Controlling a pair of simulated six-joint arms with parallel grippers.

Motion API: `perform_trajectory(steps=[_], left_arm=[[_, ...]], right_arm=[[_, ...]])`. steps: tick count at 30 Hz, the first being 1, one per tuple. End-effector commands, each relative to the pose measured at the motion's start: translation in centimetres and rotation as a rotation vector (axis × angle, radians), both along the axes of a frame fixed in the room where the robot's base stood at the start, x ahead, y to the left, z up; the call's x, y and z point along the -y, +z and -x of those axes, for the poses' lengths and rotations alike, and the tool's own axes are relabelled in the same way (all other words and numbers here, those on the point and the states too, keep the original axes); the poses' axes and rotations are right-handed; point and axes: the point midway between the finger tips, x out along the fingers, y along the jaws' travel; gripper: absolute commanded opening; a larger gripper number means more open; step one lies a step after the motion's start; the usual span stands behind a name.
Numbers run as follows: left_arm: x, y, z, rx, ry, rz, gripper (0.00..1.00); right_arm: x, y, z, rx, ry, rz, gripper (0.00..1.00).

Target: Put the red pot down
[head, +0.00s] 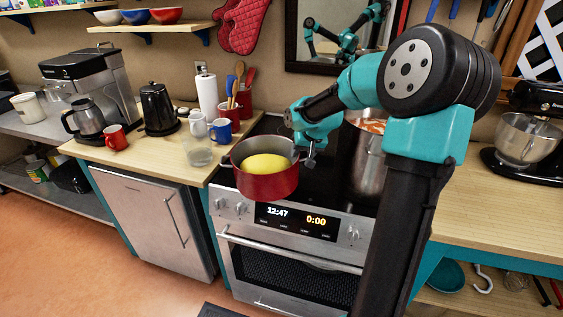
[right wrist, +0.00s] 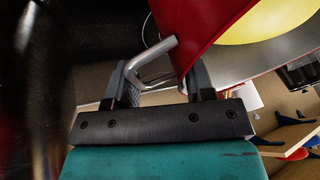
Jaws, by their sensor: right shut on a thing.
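The red pot (head: 268,186) is at the front left of the black stovetop (head: 322,181), its base near the front edge above the oven's control panel. I cannot tell whether its base touches the stovetop. A round yellow thing (head: 265,164) sits inside it. My right gripper (head: 309,153) is at the pot's right side. In the right wrist view, my right gripper (right wrist: 158,88) has its fingers on either side of the pot's metal handle (right wrist: 151,62), and the red pot wall (right wrist: 196,28) rises just beyond. My left gripper is not in view.
A tall metal pot (head: 369,165) stands on the stove to the right, near my right arm. A glass (head: 197,151), mugs (head: 220,130) and a kettle (head: 158,108) stand on the left counter. The right counter (head: 490,220) has clear room in front of a stand mixer (head: 527,135).

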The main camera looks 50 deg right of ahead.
Motion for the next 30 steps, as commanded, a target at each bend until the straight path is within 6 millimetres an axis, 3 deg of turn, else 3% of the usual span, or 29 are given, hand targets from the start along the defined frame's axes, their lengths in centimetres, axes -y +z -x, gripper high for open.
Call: perform_trajectory(steps=[30], left_arm=[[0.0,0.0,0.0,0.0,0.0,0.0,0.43]], right_arm=[[11.1,-1.0,-8.2,0.006,-0.004,0.002,0.0]])
